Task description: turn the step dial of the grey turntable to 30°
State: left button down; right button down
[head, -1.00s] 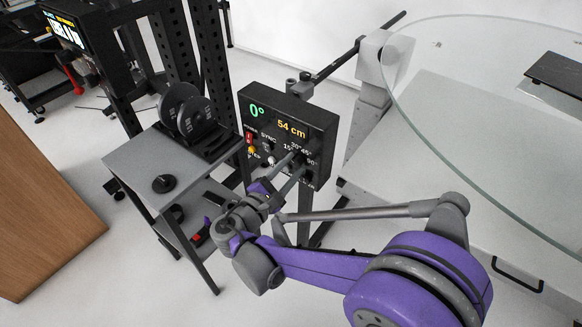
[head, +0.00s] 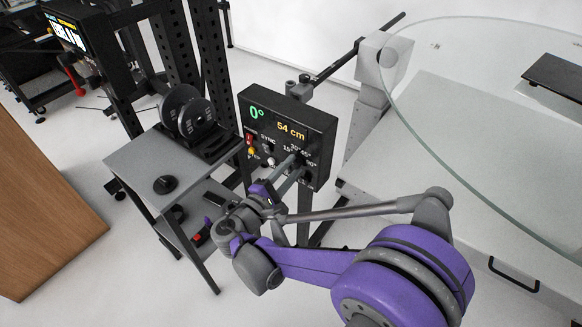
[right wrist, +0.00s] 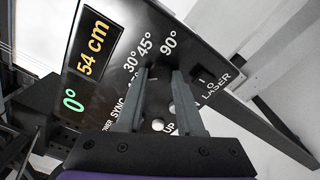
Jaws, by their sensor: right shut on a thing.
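The black control box (head: 262,112) stands upright on a post, its display reading 0° in green and 54 cm in yellow. It also fills much of the right wrist view (right wrist: 120,30). The labels 15°, 30°, 45° and 90° surround the step dial (right wrist: 162,74). My right gripper (right wrist: 163,78) reaches the panel there, its two fingers shut on the dial from both sides. In the head view the right gripper (head: 295,163) hides most of the dial, and its pointer setting cannot be read. The turntable's round glass top (head: 470,130) is at the right. My left gripper is out of view.
Red, yellow and white buttons (head: 251,146) sit left of the dial. A grey side table (head: 130,160) with weight discs (head: 187,112) and a black puck (head: 165,185) stands left. A wooden surface (head: 40,200) is at the far left.

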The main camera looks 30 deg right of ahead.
jog(key=m+p, duration=0.1)
jog(key=m, duration=0.4)
jog(key=shift+m, duration=0.4)
dwell(0.3)
jog(key=c, duration=0.5)
grip_release()
jog(key=shift+c, duration=0.2)
jog(key=shift+a, duration=0.1)
jog(key=p+v, duration=0.1)
jog(key=v, duration=0.9)
jog(key=shift+a+f, duration=0.2)
jog(key=shift+a, duration=0.15)
jog(key=shift+s+d, duration=0.1)
